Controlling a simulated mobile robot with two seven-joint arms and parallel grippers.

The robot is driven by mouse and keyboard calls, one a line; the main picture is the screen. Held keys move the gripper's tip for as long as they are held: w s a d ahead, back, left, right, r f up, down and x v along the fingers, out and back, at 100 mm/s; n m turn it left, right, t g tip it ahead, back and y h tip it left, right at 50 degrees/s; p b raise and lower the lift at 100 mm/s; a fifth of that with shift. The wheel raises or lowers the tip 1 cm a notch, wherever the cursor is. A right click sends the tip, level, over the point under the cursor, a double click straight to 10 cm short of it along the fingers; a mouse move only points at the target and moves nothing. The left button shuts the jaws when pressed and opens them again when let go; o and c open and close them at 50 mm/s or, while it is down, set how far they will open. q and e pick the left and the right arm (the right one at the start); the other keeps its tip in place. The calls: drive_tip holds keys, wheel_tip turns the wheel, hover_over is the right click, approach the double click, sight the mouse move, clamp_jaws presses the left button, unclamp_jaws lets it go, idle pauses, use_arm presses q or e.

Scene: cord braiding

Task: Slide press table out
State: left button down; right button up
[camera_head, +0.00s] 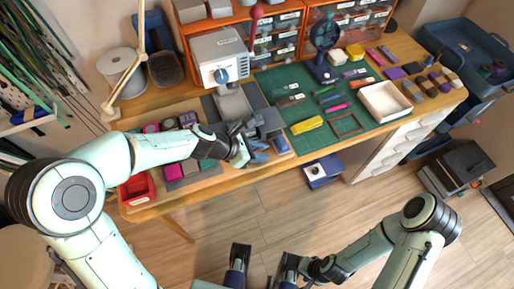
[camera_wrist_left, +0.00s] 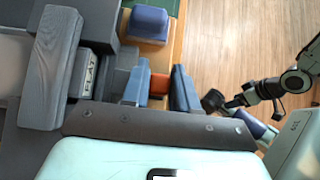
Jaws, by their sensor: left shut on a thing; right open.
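The press (camera_head: 222,58), a light grey machine with a blue dial, stands at the back left of the workbench. Its dark grey press table (camera_head: 268,121) shows below it, near the bench's front edge. My left gripper (camera_head: 256,150) is at the front of this table. In the left wrist view its blue fingers are closed on a small orange-red piece (camera_wrist_left: 160,83), apparently the table's handle. Grey blocks beside it, one with a label (camera_wrist_left: 88,76), also show there. My arm hides part of the table in the head view. My right gripper (camera_head: 264,262) is open and empty above the floor.
A green cutting mat (camera_head: 305,105) with several small tools lies right of the press, with a white tray (camera_head: 384,101) beyond. A red bin (camera_head: 137,189) sits at the bench's left front. A blue block (camera_wrist_left: 148,22) is near the gripper. Floor before the bench is mostly clear.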

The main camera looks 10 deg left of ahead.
use_arm(q)
drive_tip(key=shift+s+d, duration=0.1)
drive_tip(key=c, duration=1)
unclamp_jaws()
drive_tip(key=shift+o, duration=0.2)
drive_tip(key=p+v, duration=0.4)
drive_tip(key=v, duration=0.9)
drive_tip(key=shift+a, duration=0.2)
use_arm(e)
drive_tip(key=r, duration=0.1)
drive_tip(key=s+r, duration=0.1)
drive_tip(key=r, duration=0.1)
drive_tip(key=shift+s+g, duration=0.1)
drive_tip(key=shift+g, duration=0.2)
use_arm(q)
drive_tip(key=shift+s, duration=0.1)
use_arm(e)
drive_tip(key=shift+s, duration=0.15)
